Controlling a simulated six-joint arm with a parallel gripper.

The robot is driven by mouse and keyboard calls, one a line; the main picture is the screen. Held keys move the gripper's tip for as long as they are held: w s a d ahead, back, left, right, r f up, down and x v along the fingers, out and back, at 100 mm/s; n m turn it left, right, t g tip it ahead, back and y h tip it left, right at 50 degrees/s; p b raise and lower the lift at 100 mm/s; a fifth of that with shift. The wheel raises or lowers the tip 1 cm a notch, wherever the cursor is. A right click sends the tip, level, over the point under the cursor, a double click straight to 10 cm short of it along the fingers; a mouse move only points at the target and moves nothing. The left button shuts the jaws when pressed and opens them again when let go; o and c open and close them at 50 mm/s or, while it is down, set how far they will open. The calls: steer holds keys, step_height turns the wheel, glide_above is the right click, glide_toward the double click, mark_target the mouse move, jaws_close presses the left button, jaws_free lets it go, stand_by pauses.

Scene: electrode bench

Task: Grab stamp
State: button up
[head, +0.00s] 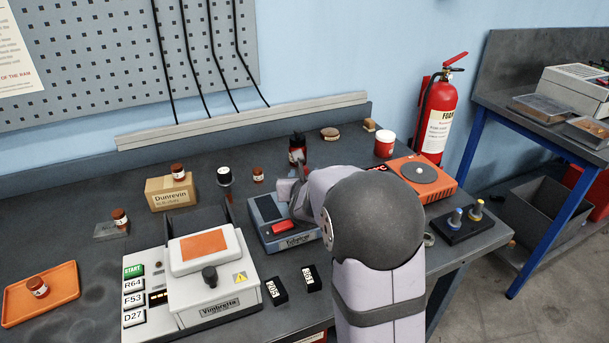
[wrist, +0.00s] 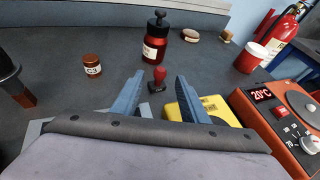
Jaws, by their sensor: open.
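A small stamp (wrist: 159,75) with a red knob handle and a dark base stands upright on the bench in the wrist view. My gripper (wrist: 159,81) is open, and its two blue-grey fingers point forward with the stamp showing between their tips. I cannot tell whether the fingers reach around the stamp or stop short of it. Nothing is held. In the head view my gripper (head: 299,170) is low over the bench behind the grey device with a red button, and my arm covers much of it. I cannot make out the stamp clearly there.
A dark red bottle (wrist: 157,38) stands just behind the stamp, and a small brown jar (wrist: 92,65) is to its left. A yellow object (wrist: 200,112) lies close by the right finger. An orange hotplate (wrist: 283,115) is farther right. Bare bench lies between jar and stamp.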

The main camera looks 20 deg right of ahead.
mark_target(305, 171)
steer(key=shift+p+x, duration=0.3)
steer(key=shift+x, duration=1.3)
steer(key=shift+s, duration=0.1)
jaws_close()
